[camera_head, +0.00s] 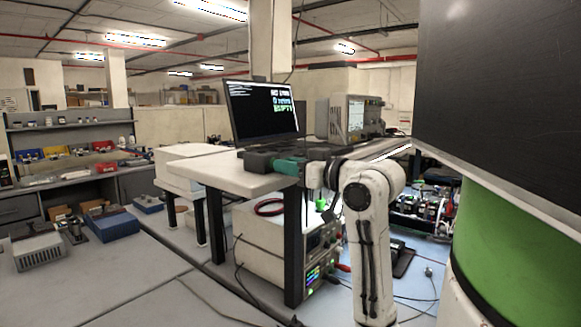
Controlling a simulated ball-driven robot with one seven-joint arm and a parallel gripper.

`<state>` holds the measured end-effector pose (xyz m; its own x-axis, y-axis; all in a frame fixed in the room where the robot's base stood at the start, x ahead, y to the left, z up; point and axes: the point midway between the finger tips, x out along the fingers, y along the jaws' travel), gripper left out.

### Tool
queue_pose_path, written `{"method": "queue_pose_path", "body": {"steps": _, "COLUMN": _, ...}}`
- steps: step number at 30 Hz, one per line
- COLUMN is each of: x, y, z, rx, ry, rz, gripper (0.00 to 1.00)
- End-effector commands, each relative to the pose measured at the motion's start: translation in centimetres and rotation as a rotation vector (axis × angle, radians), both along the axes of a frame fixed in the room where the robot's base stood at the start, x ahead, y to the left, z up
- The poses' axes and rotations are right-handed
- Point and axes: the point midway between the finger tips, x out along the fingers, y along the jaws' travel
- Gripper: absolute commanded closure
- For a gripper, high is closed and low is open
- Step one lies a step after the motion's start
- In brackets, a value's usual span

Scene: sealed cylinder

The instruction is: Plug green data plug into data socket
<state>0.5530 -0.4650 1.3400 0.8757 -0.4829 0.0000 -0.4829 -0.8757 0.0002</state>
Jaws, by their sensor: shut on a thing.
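My gripper (318,181) is at the end of my white arm, just right of the table's near corner and seen from the side. A small bright green piece (320,204) shows directly below the fingers and looks like the green data plug. My gripper appears shut on it, but the fingers are small and the contact is hard to make out. I cannot pick out the data socket in this view.
A white-topped table (225,172) with dark legs carries a monitor (263,112), a dark and teal tool (275,163) and a bench instrument (355,117). A power supply unit (270,243) with cables stands below. A workbench (75,270) is at left. The right side is blocked.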

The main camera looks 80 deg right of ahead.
Motion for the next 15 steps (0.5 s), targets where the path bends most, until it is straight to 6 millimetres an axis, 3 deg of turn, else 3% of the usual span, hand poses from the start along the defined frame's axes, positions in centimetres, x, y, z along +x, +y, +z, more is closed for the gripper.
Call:
{"method": "queue_pose_path", "body": {"steps": 7, "x": 0.4, "y": -0.23, "z": 0.03, "rx": 0.0, "ry": 0.0, "rz": 0.0, "gripper": 1.0}}
{"method": "queue_pose_path", "body": {"steps": 8, "x": 0.37, "y": -0.23, "z": 0.03, "rx": 0.0, "ry": 0.0, "rz": 0.0, "gripper": 0.75}}
{"method": "queue_pose_path", "body": {"steps": 15, "x": 0.36, "y": -0.22, "z": 0.01, "rx": 0.0, "ry": 0.0, "rz": 0.0, "gripper": 0.52}}
